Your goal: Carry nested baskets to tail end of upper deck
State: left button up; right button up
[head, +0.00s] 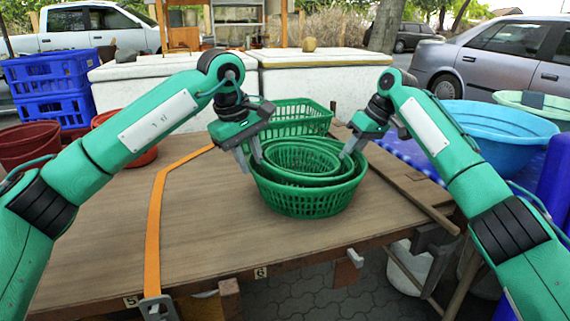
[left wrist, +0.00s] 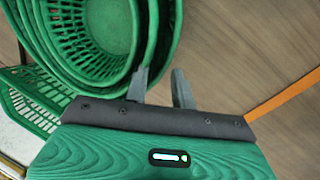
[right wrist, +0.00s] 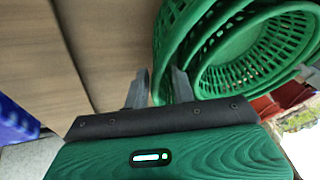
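The nested round green baskets (head: 305,200) stand upright on the wooden deck (head: 205,220), smaller ones inside the largest. My left gripper (head: 249,160) is at their left rim, fingers apart; in the left wrist view the basket rims (left wrist: 165,35) curve down to the fingers (left wrist: 162,88). My right gripper (head: 350,150) is at the right rim, fingers apart. In the right wrist view the outer basket wall (right wrist: 163,60) reaches between or just behind the fingers (right wrist: 159,90). Contact with the rims cannot be made out.
A rectangular green basket (head: 300,117) stands just behind the nested ones. An orange strap (head: 154,215) crosses the deck on the left, with bare deck around it. Red tubs (head: 28,143) and blue crates (head: 50,85) are at left; a blue basin (head: 500,133) is at right.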

jog(key=shift+d+r, duration=0.15)
pick_arm(q)
jog(key=v, duration=0.4)
jog(key=shift+a+r, duration=0.1)
pick_arm(e)
jog(key=v, duration=1.1)
jog(key=shift+r, duration=0.3)
jog(key=shift+d, duration=0.15)
